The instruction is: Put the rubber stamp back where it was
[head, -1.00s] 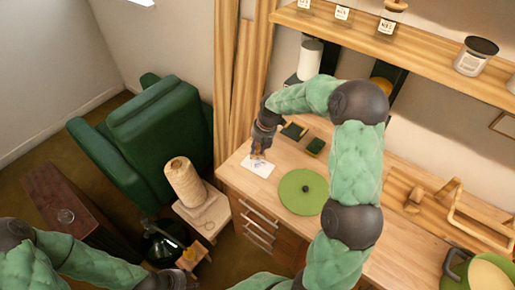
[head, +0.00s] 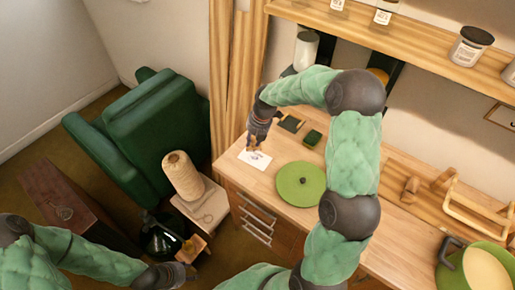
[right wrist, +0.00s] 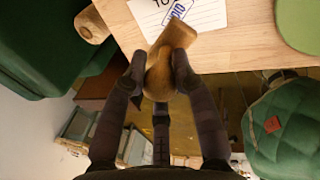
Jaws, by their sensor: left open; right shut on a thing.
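My right gripper (right wrist: 160,62) is shut on the rubber stamp (right wrist: 159,75), a wooden piece with a rounded handle. In the head view, my right gripper (head: 256,142) holds it just above the back edge of a white card (head: 255,161) on the desk. The right wrist view shows the card (right wrist: 205,17) with a blue printed mark, partly hidden by the stamp. A dark pad (head: 291,124) and a small green block (head: 312,138) lie right of the gripper. My left gripper (head: 184,275) is open and empty, low at the left, away from the desk.
A white cylinder (head: 306,49) stands behind. A shelf with jars (head: 470,46) overhangs the back.

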